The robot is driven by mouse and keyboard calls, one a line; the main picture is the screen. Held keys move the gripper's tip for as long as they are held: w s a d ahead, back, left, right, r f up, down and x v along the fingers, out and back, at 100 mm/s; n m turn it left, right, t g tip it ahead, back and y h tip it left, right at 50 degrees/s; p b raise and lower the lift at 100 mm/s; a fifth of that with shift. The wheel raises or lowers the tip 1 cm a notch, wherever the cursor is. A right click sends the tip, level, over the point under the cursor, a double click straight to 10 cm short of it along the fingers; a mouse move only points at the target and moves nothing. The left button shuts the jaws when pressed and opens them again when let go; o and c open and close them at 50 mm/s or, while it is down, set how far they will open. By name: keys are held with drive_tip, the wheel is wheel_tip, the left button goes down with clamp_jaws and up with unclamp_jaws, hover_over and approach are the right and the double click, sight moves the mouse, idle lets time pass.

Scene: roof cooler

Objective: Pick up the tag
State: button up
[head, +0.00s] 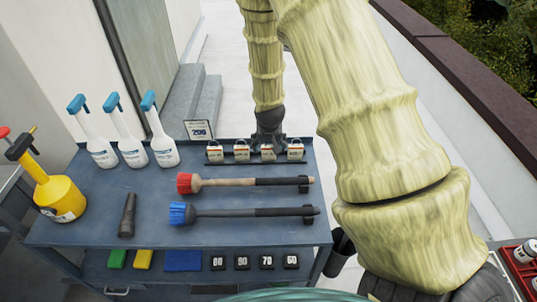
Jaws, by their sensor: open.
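Several black number tags (242,262) stand in a row on the cart's lower shelf, at the front right, with white numbers on them. A small sign marked with what looks like 200 (198,130) stands at the back edge of the cart. I cannot tell which of these is the tag meant. My gripper (269,143) is small and dark at the cart's back edge, pointing down, right behind a row of small white and orange lock-like pieces (241,150). It is open. Its fingertips are partly hidden by these pieces, and I see nothing held in it.
The blue-grey cart (85,225) also bears white bottles with blue tops (130,147), a yellow can (60,195), a red brush (240,182), a blue brush (240,213) and a black torch-like cylinder (127,215). Coloured cloths (183,260) lie below. A red crate (520,262) is at right.

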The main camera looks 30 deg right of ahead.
sight(269, 148)
drive_tip(key=shift+p+x, duration=1.35)
drive_tip(key=shift+x, duration=1.65)
drive_tip(key=c, duration=1.1)
